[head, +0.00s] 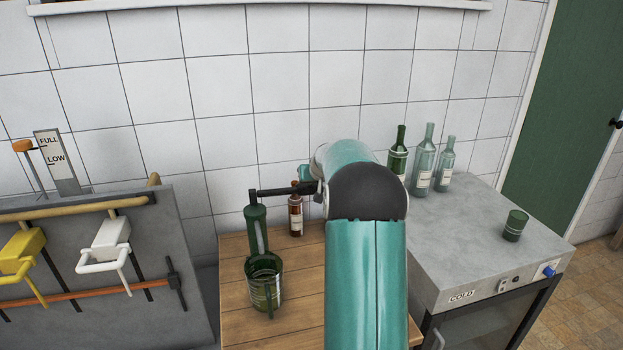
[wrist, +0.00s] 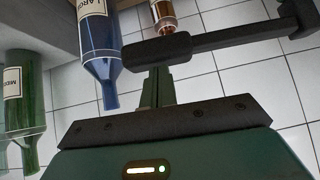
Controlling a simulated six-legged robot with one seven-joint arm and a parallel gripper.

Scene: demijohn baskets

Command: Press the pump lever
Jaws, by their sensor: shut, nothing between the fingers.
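The pump (head: 255,230) is a green upright body with a pale strip, on the wooden table left of my arm. Its black lever (head: 278,191) runs from the pump's top to the right and ends in a thicker grip. In the wrist view, which looks upside down, the lever (wrist: 225,40) crosses the upper part and its grip (wrist: 157,48) lies at my fingertips. My gripper (wrist: 158,76) is shut with nothing held, lined up with the grip. I cannot tell whether they touch. In the head view, my gripper (head: 305,173) is mostly hidden by my arm.
A brown bottle (head: 295,214) stands behind the lever; a green glass (head: 265,289) stands at the pump's front. A blue bottle (wrist: 97,42) shows near my gripper. Several bottles and a green cup (head: 515,225) stand on the right counter (head: 455,240). A grey tap panel (head: 90,270) is left.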

